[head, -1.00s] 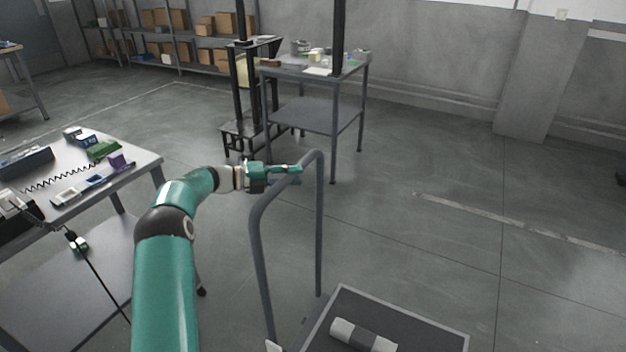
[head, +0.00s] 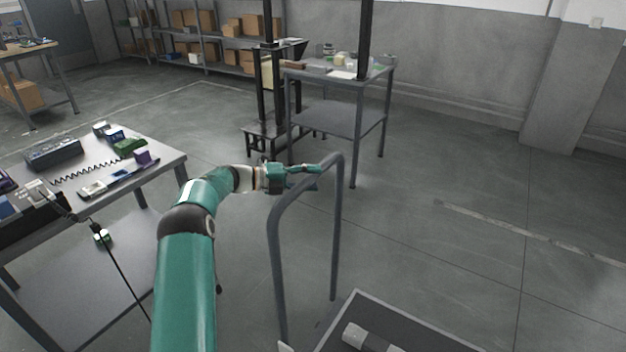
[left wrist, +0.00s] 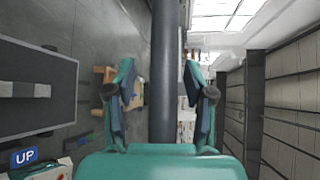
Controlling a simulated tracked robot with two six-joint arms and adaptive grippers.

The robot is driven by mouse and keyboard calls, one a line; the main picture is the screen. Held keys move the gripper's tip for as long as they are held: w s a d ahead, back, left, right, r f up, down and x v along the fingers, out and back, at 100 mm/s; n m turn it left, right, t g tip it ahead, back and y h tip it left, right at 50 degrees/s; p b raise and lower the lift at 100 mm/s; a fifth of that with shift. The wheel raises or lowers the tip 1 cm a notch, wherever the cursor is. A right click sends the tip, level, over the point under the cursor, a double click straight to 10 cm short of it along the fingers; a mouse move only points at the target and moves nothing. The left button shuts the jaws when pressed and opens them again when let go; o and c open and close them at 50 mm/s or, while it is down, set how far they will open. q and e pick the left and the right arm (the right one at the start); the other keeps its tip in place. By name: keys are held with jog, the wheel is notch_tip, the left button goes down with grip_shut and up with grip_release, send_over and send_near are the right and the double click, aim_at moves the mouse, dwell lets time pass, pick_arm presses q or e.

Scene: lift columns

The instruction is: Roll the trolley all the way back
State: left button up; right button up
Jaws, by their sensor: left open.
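The trolley has a grey tubular handle (head: 277,235) standing up from a dark flat deck (head: 455,345) at the bottom of the head view. A grey and white roll-like load (head: 362,340) lies on the deck, partly cut off by the frame. My left gripper (head: 318,176) is at the top bar of the handle. In the left wrist view my left gripper (left wrist: 163,100) is open, with the handle bar (left wrist: 164,60) running between its two fingers. Whether a finger touches the bar is not clear. The deck (left wrist: 55,120) also shows there. My right gripper is not in view.
A workbench (head: 165,165) with devices and a coiled cord stands left of my left arm. A tall grey table (head: 340,120) and a dark lift column (head: 270,90) stand behind the handle. Open floor (head: 440,240) lies to the right, up to the wall.

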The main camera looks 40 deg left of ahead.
pick_arm(q)
jog(key=v, duration=1.1)
jog(key=shift+s+a, duration=0.15)
jog(key=shift+s, duration=0.2)
jog(key=shift+r, duration=0.1)
